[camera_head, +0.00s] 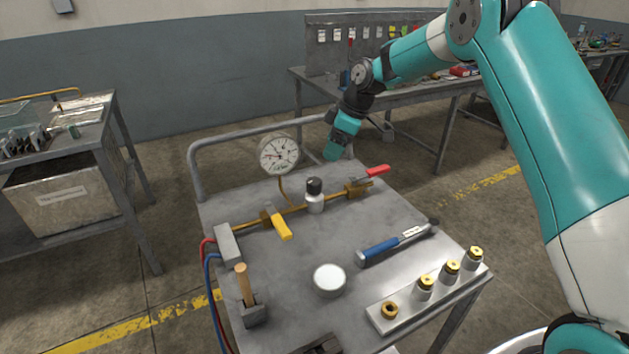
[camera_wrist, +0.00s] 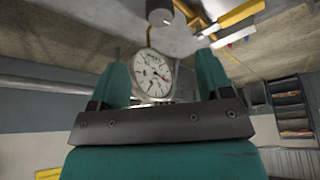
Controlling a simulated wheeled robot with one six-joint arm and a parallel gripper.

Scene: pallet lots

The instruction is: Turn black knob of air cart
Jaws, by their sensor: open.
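The air cart (camera_head: 215,205) is a grey metal table with a push rail at its far left side. Its black knob (camera_head: 314,185) sits on top of a white regulator body on the brass pipe, right of a round dial gauge (camera_head: 279,154). My gripper (camera_head: 335,155) is above the cart's far edge, behind the knob and apart from it. In the wrist view my gripper (camera_wrist: 163,62) shows two teal fingers spread apart with nothing held. The gauge (camera_wrist: 152,72) appears beyond and between them. A cylinder at the top edge there looks like the regulator, partly cut off.
A yellow-handled valve (camera_head: 281,224) and a red-handled valve (camera_head: 372,172) flank the regulator. A blue-handled tool (camera_head: 381,247), a round white tin (camera_head: 329,280), a wooden-handled brush (camera_head: 243,285) and a plate with brass fittings (camera_head: 400,318) occupy the cart's near half. Workbenches stand behind and left.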

